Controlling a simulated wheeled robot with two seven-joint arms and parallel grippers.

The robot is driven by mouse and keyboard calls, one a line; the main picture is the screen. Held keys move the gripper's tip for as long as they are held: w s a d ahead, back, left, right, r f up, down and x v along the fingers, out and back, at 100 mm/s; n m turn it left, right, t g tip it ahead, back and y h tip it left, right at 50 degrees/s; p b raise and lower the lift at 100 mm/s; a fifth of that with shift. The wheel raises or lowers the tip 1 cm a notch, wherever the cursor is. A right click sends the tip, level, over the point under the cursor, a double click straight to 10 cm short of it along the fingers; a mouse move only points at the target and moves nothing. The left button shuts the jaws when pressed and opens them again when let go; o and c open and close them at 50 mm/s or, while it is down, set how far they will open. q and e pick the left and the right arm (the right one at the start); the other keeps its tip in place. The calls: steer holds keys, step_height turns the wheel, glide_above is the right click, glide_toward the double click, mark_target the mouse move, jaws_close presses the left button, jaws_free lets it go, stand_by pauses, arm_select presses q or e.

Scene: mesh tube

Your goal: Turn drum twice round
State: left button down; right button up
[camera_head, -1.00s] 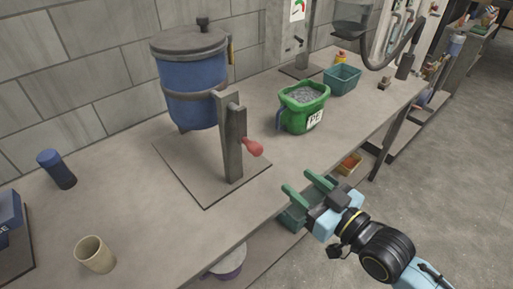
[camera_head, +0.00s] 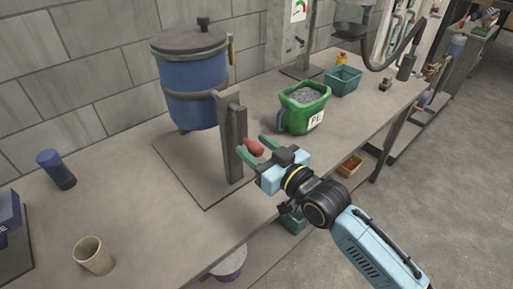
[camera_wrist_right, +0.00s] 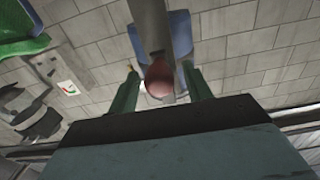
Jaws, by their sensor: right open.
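The blue drum (camera_head: 193,88) with a grey lid stands upright in a grey frame on a base plate, at the back of the bench. A grey post (camera_head: 233,140) stands on its right front side. A red handle (camera_head: 254,146) sticks out from the post. My right gripper (camera_head: 252,147) is open, with its green fingers on either side of the red handle. In the right wrist view the red handle (camera_wrist_right: 159,80) shows between the two fingers, with the post and blue drum behind. I cannot tell whether the fingers touch it. My left gripper is not in view.
A green tub (camera_head: 304,108) of grey pellets stands right of the drum, with a teal bin (camera_head: 343,80) behind it. The bench front between cup and base plate is clear.

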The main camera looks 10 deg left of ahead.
steer(key=shift+a, duration=0.1)
steer(key=shift+c, duration=0.4)
jaws_close()
steer(key=shift+s+a+r+m+p, duration=0.2)
steer(key=shift+s+a+m+p, duration=0.25)
steer(key=shift+m+p, duration=0.65)
steer(key=shift+s+a+r+m+p, duration=0.2)
steer(key=shift+s+a+m+p, duration=0.25)
steer(key=shift+m+p, duration=0.6)
steer(key=shift+s+a+r+m+p, duration=0.25)
steer(key=shift+s+m+p, duration=0.45)
steer(key=shift+m, duration=0.65)
steer(key=shift+a, duration=0.1)
steer(key=shift+o, duration=0.4)
jaws_free()
